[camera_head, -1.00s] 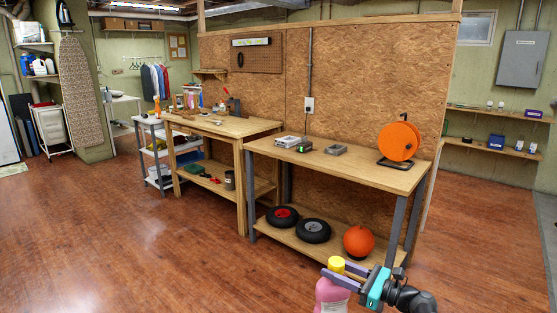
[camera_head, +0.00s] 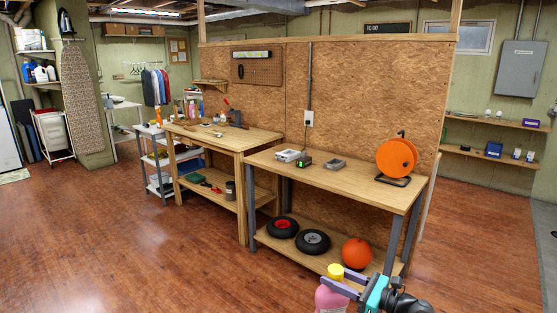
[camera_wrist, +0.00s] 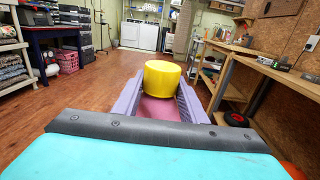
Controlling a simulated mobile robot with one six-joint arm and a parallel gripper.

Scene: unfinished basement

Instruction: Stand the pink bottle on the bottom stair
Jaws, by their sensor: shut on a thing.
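The pink bottle (camera_head: 329,299) with a yellow cap (camera_head: 335,271) is at the bottom of the head view, right of centre. My gripper (camera_head: 338,286) is shut on it just below the cap. In the wrist view the yellow cap (camera_wrist: 163,79) stands up between the two purple fingers of my gripper (camera_wrist: 161,103), with the pink body below it. The bottle looks roughly upright; its base is cut off by the frame edge. No stair shows clearly in either view.
A workbench (camera_head: 340,176) with an orange cord reel (camera_head: 397,158) stands close beyond my gripper. Its low shelf holds two wheels and an orange ball (camera_head: 357,252). A second workbench (camera_head: 222,139) stands farther left. The wooden floor (camera_head: 110,235) at left is clear.

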